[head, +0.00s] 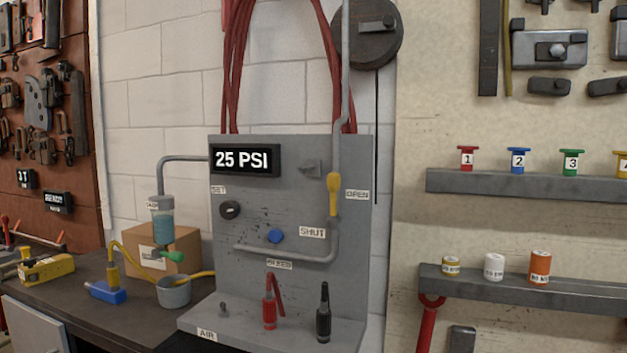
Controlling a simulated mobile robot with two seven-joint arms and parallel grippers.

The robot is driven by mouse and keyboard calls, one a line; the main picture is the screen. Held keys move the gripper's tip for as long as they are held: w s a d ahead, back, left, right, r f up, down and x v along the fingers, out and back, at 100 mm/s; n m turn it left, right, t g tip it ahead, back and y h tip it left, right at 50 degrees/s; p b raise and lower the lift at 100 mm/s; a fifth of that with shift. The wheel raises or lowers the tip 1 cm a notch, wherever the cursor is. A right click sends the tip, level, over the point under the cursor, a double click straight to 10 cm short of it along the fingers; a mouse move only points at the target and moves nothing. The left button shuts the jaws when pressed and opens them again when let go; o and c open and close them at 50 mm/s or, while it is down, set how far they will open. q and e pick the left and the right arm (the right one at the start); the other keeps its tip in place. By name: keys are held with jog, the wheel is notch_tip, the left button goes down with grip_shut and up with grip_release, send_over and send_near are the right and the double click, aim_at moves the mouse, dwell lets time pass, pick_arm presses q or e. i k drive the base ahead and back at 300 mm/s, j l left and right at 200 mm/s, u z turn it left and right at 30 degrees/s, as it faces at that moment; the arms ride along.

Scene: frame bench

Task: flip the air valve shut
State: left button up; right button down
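The air valve's yellow lever (334,192) is on the grey pipe at the right side of a grey panel (290,205). The lever stands upright, in line with the vertical pipe. An OPEN label (357,195) is just right of it, and a SHUT label (312,232) is below and to its left. A black display (245,160) at the panel's upper left reads 25 PSI. Neither of my grippers shows in the head view.
A black knob (230,210) and a blue knob (275,236) are on the panel. A red fitting (269,312) and a black one (323,314) stand on its base ledge. A grey cup (174,292) and a blue-and-yellow tool (107,291) are on the bench at left.

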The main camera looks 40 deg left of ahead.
aim_at(333, 179)
jog(key=i+j+u, duration=0.15)
jog(key=i+u, duration=0.15)
jog(key=i, duration=0.15)
jog(key=i+u, duration=0.35)
jog(key=i, duration=0.15)
jog(key=i+j, duration=0.1)
jog(key=i, duration=0.2)
